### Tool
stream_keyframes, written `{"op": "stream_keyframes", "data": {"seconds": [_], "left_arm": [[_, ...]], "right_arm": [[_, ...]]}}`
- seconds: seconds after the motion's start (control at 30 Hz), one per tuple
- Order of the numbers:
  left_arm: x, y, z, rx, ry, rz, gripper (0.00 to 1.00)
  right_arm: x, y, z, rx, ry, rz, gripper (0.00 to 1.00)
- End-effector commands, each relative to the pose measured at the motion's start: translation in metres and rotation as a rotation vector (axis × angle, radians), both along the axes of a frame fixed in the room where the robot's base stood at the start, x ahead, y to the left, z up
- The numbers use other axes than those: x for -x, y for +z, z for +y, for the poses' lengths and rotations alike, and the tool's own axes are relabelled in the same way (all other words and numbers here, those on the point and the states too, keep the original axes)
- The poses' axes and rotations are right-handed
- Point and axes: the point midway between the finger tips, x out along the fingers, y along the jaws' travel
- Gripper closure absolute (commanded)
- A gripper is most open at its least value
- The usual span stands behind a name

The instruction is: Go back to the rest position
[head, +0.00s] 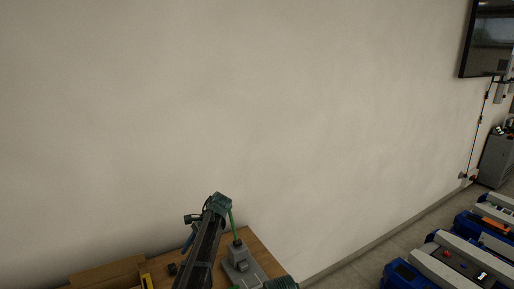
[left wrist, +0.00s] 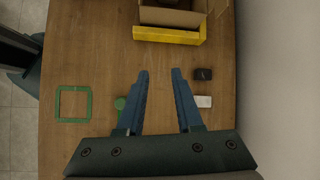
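My left gripper (left wrist: 160,74) is open in the left wrist view, with two blue fingers apart and nothing between them. It is over a wooden table (left wrist: 105,55). In the head view my left arm rises from the bottom edge, and the blue fingers (head: 188,240) show small beside it, above the table (head: 262,250). My right gripper is in neither view.
The table holds a cardboard box (left wrist: 172,17), a yellow box (left wrist: 168,36), a small black block (left wrist: 203,74), a white piece (left wrist: 204,101) and a green square outline (left wrist: 59,104). A wall (head: 290,120) stands behind. Blue-grey carts (head: 455,262) stand at the right.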

Motion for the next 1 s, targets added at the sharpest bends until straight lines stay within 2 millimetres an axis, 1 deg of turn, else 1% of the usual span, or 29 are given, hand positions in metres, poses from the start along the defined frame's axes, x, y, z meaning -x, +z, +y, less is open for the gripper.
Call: {"op": "stream_keyframes", "data": {"seconds": [0.03, 0.07, 0.1, 0.17, 0.2, 0.27, 0.3, 0.4, 0.5, 0.6, 0.7, 1.0], "left_arm": [[0.043, -0.015, -0.028, 0.028, 0.020, -0.052, 0.65], [0.058, -0.020, -0.043, 0.046, 0.042, -0.085, 0.65], [0.079, -0.028, -0.062, 0.072, 0.070, -0.127, 0.65], [0.111, -0.039, -0.090, 0.114, 0.117, -0.184, 0.65], [0.133, -0.046, -0.107, 0.145, 0.152, -0.219, 0.65], [0.165, -0.055, -0.131, 0.188, 0.205, -0.264, 0.65], [0.185, -0.060, -0.145, 0.217, 0.241, -0.290, 0.65], [0.231, -0.071, -0.173, 0.283, 0.328, -0.337, 0.65], [0.265, -0.078, -0.193, 0.333, 0.400, -0.365, 0.65], [0.286, -0.081, -0.204, 0.364, 0.453, -0.378, 0.65], [0.295, -0.083, -0.211, 0.381, 0.481, -0.384, 0.65], [0.295, -0.082, -0.212, 0.384, 0.489, -0.386, 0.65]], "right_arm": [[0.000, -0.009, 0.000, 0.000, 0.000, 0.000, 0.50], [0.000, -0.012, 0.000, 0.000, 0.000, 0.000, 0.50], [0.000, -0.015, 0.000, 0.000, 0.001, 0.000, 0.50], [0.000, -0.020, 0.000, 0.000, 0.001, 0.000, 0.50], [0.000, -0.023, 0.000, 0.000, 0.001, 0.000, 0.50], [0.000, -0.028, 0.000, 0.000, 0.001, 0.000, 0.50], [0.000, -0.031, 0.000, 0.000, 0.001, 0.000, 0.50], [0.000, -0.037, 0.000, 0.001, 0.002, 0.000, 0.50], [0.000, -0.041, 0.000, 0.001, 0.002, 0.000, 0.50], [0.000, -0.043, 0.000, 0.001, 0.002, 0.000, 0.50], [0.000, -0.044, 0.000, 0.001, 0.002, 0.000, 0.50], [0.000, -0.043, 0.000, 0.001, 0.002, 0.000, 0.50]]}}
